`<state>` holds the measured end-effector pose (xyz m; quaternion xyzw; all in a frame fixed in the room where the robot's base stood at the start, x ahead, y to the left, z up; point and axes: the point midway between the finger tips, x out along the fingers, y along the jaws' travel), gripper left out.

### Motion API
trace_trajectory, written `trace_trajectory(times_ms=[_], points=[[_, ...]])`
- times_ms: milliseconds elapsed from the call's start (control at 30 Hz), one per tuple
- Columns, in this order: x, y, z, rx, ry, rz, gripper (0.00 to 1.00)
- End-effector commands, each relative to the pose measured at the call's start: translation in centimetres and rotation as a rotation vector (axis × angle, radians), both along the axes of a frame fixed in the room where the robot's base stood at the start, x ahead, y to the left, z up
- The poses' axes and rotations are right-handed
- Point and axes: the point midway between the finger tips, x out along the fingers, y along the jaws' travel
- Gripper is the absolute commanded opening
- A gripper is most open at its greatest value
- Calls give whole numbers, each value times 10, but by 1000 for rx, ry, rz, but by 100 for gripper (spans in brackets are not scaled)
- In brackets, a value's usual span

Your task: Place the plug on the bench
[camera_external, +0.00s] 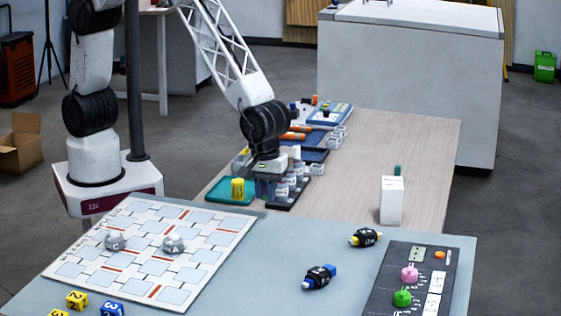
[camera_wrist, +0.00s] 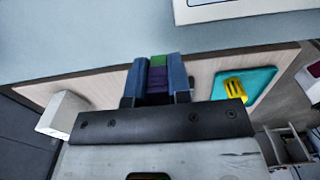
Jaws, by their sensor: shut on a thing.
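My gripper (camera_external: 268,190) is over the left part of the wood-topped bench (camera_external: 425,150), beside the vials. In the wrist view my gripper (camera_wrist: 158,68) has its two blue fingers shut on a small green and purple piece (camera_wrist: 158,61). This piece may be the plug; its lower end is hidden. In the wrist view the bench top (camera_wrist: 95,83) shows behind the fingers. Two black pieces, one with a blue end (camera_external: 319,277) and one with a yellow end (camera_external: 365,238), lie on the grey-blue table (camera_external: 265,280) in front.
A teal tray (camera_external: 205,192) with a yellow block (camera_external: 238,189) is left of my gripper. Vials (camera_external: 290,180) and blue trays (camera_external: 312,155) stand close on its right and behind. A white box (camera_external: 391,201) stands farther right. The bench's middle is clear.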

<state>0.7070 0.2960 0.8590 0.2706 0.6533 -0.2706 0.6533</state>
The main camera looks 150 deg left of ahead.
Motion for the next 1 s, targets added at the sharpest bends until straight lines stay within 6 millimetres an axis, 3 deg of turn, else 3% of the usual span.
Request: trace_trajectory(times_ms=[267,1000], points=[[25,10,-3,1,-1,0,0],[118,49,-13,1,-1,0,0]])
